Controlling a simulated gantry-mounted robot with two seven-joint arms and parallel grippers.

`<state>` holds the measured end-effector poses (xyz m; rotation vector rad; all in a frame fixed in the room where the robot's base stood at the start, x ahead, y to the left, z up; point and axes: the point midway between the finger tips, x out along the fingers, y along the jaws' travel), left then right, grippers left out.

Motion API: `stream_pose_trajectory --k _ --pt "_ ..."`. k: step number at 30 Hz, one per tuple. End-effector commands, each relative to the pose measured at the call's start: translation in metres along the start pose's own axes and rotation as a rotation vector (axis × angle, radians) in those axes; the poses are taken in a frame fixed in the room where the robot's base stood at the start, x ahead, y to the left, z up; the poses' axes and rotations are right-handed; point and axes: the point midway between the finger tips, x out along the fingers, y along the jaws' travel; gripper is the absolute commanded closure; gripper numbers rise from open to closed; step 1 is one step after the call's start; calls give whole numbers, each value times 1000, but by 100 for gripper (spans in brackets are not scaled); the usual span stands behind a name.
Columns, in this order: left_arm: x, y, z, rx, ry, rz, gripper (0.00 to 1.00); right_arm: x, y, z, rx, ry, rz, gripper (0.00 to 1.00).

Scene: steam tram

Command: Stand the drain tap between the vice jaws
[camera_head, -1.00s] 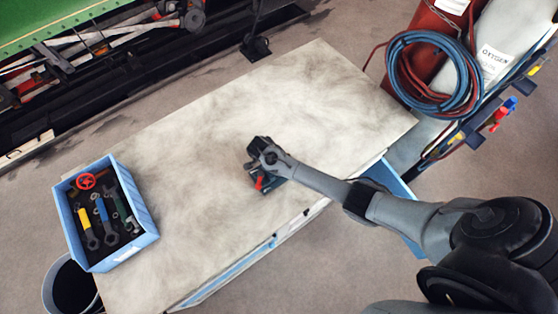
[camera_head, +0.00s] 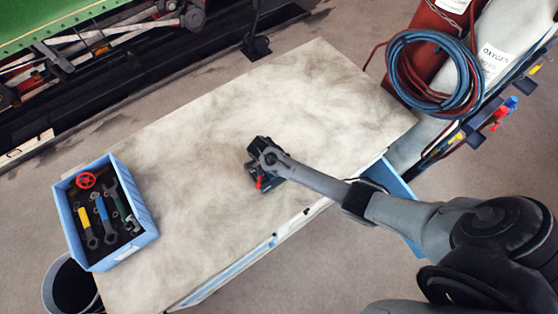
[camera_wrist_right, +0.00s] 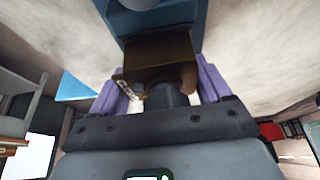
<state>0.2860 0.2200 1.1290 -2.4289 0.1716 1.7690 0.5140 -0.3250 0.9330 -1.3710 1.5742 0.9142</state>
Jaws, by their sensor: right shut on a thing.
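My right gripper (camera_head: 262,158) is over the near right part of the workbench, above the vice (camera_head: 268,186), which is mostly hidden under it. In the right wrist view its purple fingers stand on both sides of a brown, brass-looking piece (camera_wrist_right: 158,58), which appears to be the drain tap. The gripper is shut on it. The blue body of the vice (camera_wrist_right: 160,20) is just beyond the piece. I cannot tell whether the tap sits between the jaws or touches them. The tap is hidden in the head view. My left gripper is not in view.
The pale workbench (camera_head: 200,140) is mostly bare. A blue box (camera_head: 146,238) with several tools and a red handwheel (camera_head: 86,180) stands at its left end. Gas cylinders and a coiled hose (camera_head: 405,78) are beyond its right end. A bucket (camera_head: 66,285) stands at lower left.

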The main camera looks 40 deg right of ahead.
Motion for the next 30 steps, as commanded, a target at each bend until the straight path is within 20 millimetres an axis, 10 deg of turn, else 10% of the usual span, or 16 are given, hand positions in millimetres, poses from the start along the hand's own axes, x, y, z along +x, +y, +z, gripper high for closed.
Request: stream_pose_trajectory --k 27,28,30 --pt "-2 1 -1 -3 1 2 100 3 0 0 0 1 0 76" --pt "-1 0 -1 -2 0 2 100 4 0 0 0 1 0 21" --pt "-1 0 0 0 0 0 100 4 1 1 0 1 0 10"
